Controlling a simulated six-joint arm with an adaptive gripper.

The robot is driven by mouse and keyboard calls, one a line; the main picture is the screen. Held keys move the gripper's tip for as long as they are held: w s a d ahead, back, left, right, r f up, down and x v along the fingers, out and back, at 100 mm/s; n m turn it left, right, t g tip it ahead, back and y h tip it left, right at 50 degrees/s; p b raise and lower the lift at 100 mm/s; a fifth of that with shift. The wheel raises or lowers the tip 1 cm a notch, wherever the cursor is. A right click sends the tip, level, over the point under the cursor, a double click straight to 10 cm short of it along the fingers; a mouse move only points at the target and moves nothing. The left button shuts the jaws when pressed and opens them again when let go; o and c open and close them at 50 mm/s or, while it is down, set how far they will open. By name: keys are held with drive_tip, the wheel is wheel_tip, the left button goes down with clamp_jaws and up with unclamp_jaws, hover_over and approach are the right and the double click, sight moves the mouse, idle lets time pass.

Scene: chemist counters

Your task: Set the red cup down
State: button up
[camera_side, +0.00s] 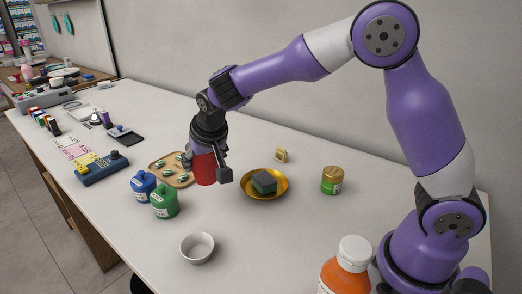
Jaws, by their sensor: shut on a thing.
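The red cup (204,170) is in the side view, left of the middle. My gripper (208,160) points down and is shut on the red cup, with its fingers on either side of it. The cup looks upright. Its lower end is near the white counter (300,225), but I cannot tell whether it touches the surface or hangs just above it. My gripper hides the cup's top.
Close around are a wooden tray (168,163) with small items, a blue jar (143,185), a green jar (165,200) and a gold plate (281,190) with a dark green block. A white bowl (197,247) stands in front. Counter between bowl and plate is clear.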

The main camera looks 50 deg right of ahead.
drive_tip(key=w+d+f, duration=0.1)
drive_tip(key=d, duration=0.1)
drive_tip(key=w+d+f, duration=0.1)
drive_tip(key=d+f, duration=0.1)
drive_tip(key=shift+w+d+f, duration=0.1)
drive_tip(key=shift+w+d, duration=0.05)
drive_tip(key=shift+w, duration=0.05)
drive_tip(key=shift+f, duration=1.9)
drive_tip(key=o, duration=0.7)
drive_tip(key=shift+f, duration=0.15)
drive_tip(key=shift+c, duration=0.2)
